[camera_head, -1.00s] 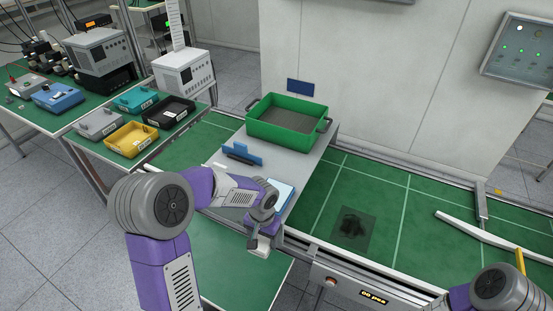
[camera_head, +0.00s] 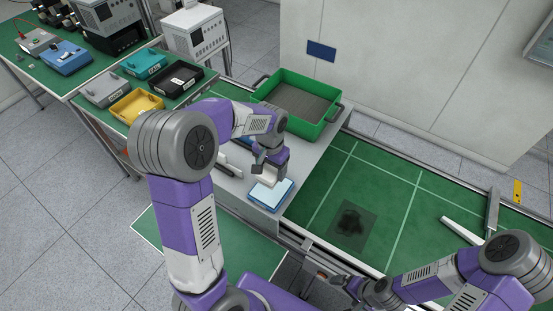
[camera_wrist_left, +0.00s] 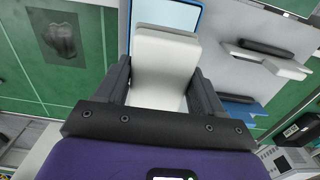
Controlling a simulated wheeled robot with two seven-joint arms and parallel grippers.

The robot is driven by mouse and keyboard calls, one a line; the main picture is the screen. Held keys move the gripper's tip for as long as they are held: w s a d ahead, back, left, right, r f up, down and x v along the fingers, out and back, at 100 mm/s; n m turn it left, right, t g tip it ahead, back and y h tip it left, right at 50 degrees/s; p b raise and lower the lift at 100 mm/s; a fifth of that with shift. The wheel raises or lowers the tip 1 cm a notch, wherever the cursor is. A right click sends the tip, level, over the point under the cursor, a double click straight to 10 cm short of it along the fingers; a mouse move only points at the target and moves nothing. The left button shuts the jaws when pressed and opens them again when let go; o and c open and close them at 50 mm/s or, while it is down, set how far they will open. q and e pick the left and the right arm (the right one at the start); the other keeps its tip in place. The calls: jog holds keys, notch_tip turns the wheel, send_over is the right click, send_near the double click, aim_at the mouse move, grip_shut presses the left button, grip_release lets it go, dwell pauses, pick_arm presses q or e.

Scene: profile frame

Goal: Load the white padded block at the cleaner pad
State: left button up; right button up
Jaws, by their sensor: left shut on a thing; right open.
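My left gripper (camera_head: 268,170) is shut on the white padded block (camera_head: 267,181), just above or at the near edge of the cleaner pad (camera_head: 272,193). The pad is pale with a blue rim and lies on the grey bench top. In the left wrist view the block (camera_wrist_left: 165,62) sits between the two dark fingers and overlaps the pad (camera_wrist_left: 168,14). I cannot tell whether block and pad touch. My right gripper (camera_head: 346,286) is open and empty near the front rail, away from the pad.
A green bin (camera_head: 325,131) stands behind on the bench. White pieces with a dark bar (camera_wrist_left: 266,56) and a blue holder (camera_wrist_left: 243,109) lie beside the pad. A dark stained square (camera_head: 352,224) lies on the green surface at right. Small trays (camera_head: 135,106) stand at left.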

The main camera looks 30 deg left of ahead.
pick_arm(q)
jog(key=shift+s+f+b, duration=0.3)
jog(key=shift+f+b, duration=0.15)
jog(key=shift+f, duration=0.1)
jog(key=shift+f+b, duration=1.8)
jog(key=shift+f, duration=0.55)
jog(key=shift+f+b, duration=0.4)
jog(key=shift+f, duration=0.05)
notch_tip(320, 180, up, 7)
jog(key=p, duration=0.5)
jog(key=shift+p, duration=0.4)
jog(key=shift+f, duration=0.1)
